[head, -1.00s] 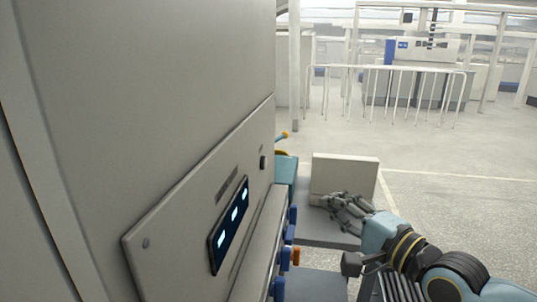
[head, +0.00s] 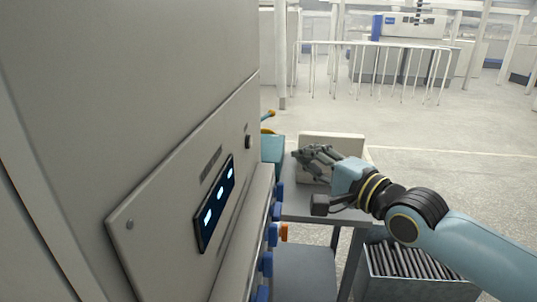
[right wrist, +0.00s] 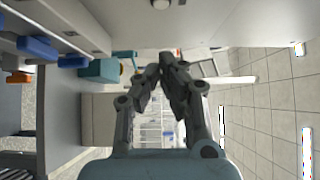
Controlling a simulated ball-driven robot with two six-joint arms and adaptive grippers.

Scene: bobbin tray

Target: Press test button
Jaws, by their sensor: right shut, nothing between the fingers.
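A pale grey control panel (head: 165,215) is fixed to the big machine wall on the left. It carries a dark display (head: 214,204) with lit pale blocks. A small dark button (head: 248,142) sits near the panel's far end; it carries no label I can read. My right gripper (head: 302,157) is shut and empty, to the right of the button and apart from the panel. In the right wrist view its fingertips (right wrist: 167,62) meet, and a round knob-like part (right wrist: 160,4) shows at the top edge. My left gripper is not in view.
Blue knobs (head: 273,233) and an orange one (head: 283,232) stick out below the panel. A teal part (head: 272,148) is beyond it. A white box (head: 350,145) stands on a grey table (head: 310,210) behind my gripper. A bin of rods (head: 375,283) is below my arm.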

